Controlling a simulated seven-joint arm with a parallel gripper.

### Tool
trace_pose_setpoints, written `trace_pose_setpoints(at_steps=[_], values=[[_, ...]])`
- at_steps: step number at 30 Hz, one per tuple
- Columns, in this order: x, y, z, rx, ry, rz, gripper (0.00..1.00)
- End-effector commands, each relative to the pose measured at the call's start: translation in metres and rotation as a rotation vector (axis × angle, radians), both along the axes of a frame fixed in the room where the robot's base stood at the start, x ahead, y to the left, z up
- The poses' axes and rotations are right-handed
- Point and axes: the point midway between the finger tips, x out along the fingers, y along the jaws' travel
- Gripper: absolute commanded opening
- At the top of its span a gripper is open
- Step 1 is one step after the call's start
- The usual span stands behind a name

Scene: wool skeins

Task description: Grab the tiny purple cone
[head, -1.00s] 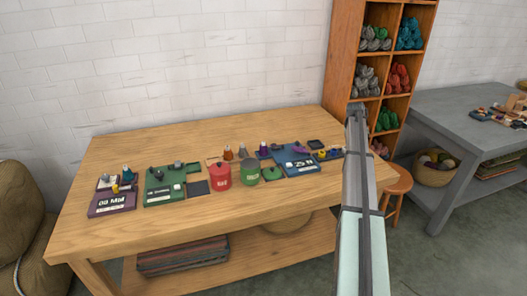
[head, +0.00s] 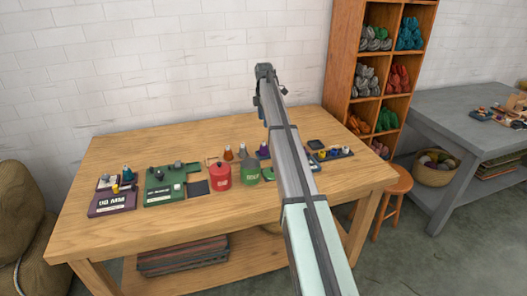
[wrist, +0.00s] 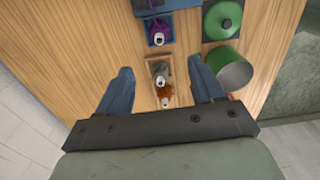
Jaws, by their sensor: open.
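The tiny purple cone (head: 262,151) stands towards the right of the table, just left of my arm in the head view. In the wrist view the purple cone (wrist: 158,27) sits in a small blue tray near the top edge, seen from above with a pale tip. My gripper (wrist: 163,73) is open and points down, its two blue fingers apart. A grey cone (wrist: 159,70) and an orange cone (wrist: 164,92) show between the fingers below. The purple cone lies beyond the fingertips. Nothing is held.
A red canister (head: 220,176) and a green pot (head: 250,171) stand on the wooden table (head: 180,225); the pot (wrist: 233,68) shows right of the right finger. A purple board (head: 112,201) and a green board (head: 163,187) lie at left. The table's front is clear.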

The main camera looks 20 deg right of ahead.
Motion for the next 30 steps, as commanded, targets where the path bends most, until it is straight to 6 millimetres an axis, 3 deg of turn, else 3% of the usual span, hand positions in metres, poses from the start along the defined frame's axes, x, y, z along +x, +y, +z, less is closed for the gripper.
trace_pose_setpoints(at_steps=[5, 18, 30], values=[[0.000, 0.002, -0.010, 0.002, 0.002, 0.014, 0.67], [0.000, 0.002, -0.077, 0.002, 0.002, 0.011, 0.67], [0.001, 0.002, -0.106, 0.002, 0.001, 0.010, 0.67]])
